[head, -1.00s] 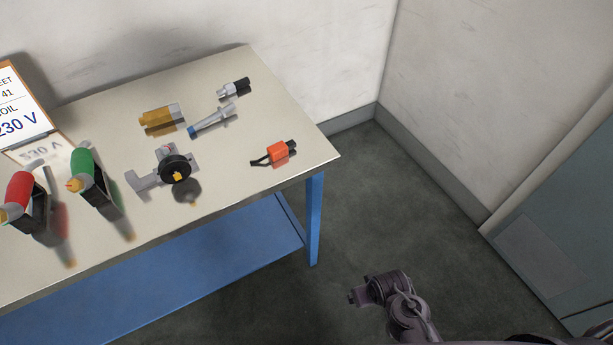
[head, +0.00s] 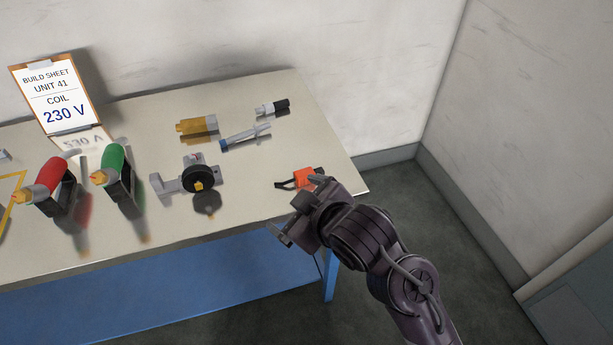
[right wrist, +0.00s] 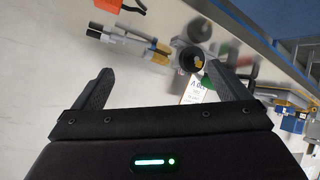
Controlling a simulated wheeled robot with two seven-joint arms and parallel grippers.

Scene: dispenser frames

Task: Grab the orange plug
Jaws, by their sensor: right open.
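The orange plug (head: 306,179) lies on the tabletop near the right front corner, with a short black lead on its left. In the head view my right arm partly covers its right side. My right gripper (head: 283,231) is at the table's front edge, just in front of the plug and apart from it. In the right wrist view the jaws (right wrist: 169,85) are open with nothing between them. The plug shows there at the top left edge (right wrist: 108,4), beyond the left finger and cut off by the frame. My left gripper is in no view.
On the table (head: 245,190) are a grey bracket with a black dial (head: 198,178), a brass cylinder (head: 196,125), a blue-tipped valve (head: 246,137), a silver-black fitting (head: 272,107), red (head: 52,178) and green (head: 113,165) handled tools, and a 230 V sheet (head: 58,95).

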